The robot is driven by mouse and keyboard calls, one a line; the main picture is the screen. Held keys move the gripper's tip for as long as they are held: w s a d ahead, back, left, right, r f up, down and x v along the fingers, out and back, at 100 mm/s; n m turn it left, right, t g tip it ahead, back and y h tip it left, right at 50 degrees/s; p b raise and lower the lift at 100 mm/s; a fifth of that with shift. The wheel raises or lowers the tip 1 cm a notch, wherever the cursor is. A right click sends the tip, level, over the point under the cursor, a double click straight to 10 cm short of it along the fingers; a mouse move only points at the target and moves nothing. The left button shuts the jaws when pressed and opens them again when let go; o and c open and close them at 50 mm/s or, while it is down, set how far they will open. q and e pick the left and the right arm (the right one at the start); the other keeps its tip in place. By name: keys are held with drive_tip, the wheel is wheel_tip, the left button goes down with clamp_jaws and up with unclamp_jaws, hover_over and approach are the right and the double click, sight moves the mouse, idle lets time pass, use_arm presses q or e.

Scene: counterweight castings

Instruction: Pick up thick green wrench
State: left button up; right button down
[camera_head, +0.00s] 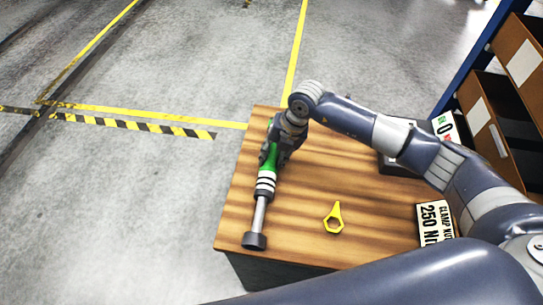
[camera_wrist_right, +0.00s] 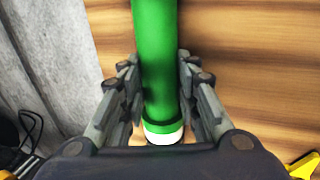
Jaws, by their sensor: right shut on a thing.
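The thick green wrench (camera_head: 264,185) lies along the left side of the wooden table in the head view. It has a green body, white and black bands, and a grey shaft ending in a dark round head. My right gripper (camera_head: 279,151) is over its green part at the far end. In the right wrist view the green handle (camera_wrist_right: 156,60) runs between the two fingers of the right gripper (camera_wrist_right: 161,105), which are shut on it. I cannot tell whether the wrench is lifted off the table. My left gripper is not in view.
A yellow ring wrench (camera_head: 334,219) lies on the wooden table (camera_head: 300,235). A white label reading 250 (camera_head: 435,223) is at the table's right. A blue rack with brown bins (camera_head: 487,127) stands at the right. The floor to the left is clear.

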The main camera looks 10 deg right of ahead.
drive_tip(key=shift+w+r, duration=0.15)
drive_tip(key=shift+r, duration=0.1)
